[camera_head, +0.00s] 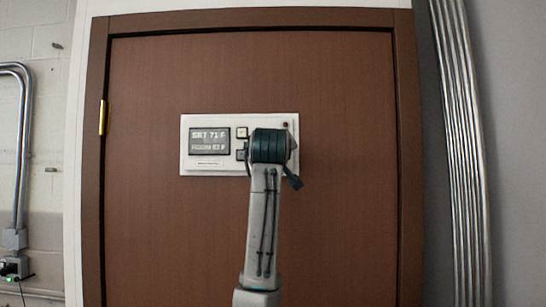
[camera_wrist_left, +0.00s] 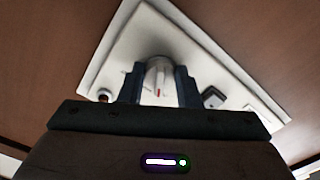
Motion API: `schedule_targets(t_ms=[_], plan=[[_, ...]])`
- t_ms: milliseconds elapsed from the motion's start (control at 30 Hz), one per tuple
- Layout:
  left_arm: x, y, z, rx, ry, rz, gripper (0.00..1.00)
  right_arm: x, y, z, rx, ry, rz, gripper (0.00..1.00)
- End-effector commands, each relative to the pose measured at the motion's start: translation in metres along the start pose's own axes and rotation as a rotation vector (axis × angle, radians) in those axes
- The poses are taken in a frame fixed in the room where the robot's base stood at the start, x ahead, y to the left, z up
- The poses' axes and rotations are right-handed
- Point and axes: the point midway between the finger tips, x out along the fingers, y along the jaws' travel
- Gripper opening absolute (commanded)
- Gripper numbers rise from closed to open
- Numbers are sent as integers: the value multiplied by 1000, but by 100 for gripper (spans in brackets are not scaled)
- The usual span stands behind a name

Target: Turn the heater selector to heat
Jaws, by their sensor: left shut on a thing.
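A white heater control panel (camera_head: 220,119) is fixed to a brown door. Its display (camera_head: 209,142) reads SET 71 F, with a ROOM line below that looks like 63 F. My left gripper (camera_wrist_left: 158,86) is shut on the round light-grey selector knob (camera_wrist_left: 159,70), with a dark finger on each side. A red mark on the knob shows between the fingers. In the head view my left wrist covers the knob. In the wrist view the panel (camera_wrist_left: 205,68) appears tilted, so my gripper is rolled relative to it. The selector's labels cannot be read. My right gripper is not in view.
Two small buttons, the upper one (camera_head: 242,132) pale, sit beside the display. A small dark red dot (camera_head: 285,125) is at the panel's upper right. The brown door (camera_head: 345,200) around the panel is clear. Metal conduits (camera_head: 462,150) run down the right wall.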

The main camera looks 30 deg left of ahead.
Motion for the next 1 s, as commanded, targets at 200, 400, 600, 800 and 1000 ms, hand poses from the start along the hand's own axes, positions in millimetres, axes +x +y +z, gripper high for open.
schedule_targets(t_ms=[200, 400, 600, 800, 1000], plan=[[0, -2, 1, 186, 0, 0, 8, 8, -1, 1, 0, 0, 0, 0], [0, -2, 0, 343, 0, 0, 8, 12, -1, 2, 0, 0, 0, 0], [0, -2, 0, 460, 1, 0, 8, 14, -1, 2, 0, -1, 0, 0], [0, -2, -1, 531, 1, 0, 8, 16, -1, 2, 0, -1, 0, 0], [0, -2, -1, 558, 1, 0, 8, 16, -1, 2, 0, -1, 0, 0]])
